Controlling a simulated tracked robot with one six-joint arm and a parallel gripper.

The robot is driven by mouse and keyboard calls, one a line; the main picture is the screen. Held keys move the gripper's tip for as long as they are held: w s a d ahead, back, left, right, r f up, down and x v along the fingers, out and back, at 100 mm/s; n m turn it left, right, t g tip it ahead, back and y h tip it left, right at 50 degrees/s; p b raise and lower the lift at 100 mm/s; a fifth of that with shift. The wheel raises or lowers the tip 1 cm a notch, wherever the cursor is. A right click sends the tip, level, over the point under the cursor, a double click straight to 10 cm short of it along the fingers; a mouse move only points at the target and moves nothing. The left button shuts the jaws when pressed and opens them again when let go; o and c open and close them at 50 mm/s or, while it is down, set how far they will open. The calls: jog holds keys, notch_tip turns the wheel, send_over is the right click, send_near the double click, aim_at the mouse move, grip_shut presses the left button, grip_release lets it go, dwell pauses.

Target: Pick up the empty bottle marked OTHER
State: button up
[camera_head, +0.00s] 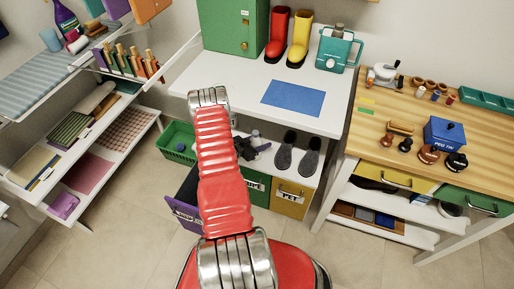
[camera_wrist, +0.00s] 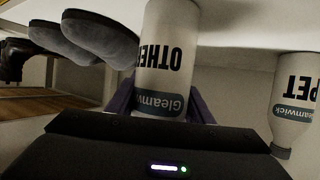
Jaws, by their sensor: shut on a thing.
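The white bottle marked OTHER (camera_wrist: 165,50), with a blue-grey Gleamwick band, fills the middle of the wrist view, which is upside down. My gripper (camera_wrist: 163,102) is shut on this bottle. Its base end is at the top edge of the picture, so I cannot tell whether it touches the shelf. A second white bottle, marked PET (camera_wrist: 297,90), stands apart to the right in the wrist view. In the head view my red arm reaches toward the lower shelf of the white table and covers much of that area, so my grip cannot be made out there.
Grey slippers (camera_wrist: 95,38) lie near the held bottle; they also show on the lower shelf in the head view (camera_head: 296,153). A purple bin (camera_head: 187,215), a green basket (camera_head: 176,143) and a yellow bin marked PET (camera_head: 290,199) are around my arm. Open floor (camera_head: 130,235) lies left.

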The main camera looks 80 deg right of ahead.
jog(key=shift+r, duration=0.15)
notch_tip(320, 180, up, 10)
dwell(0.7)
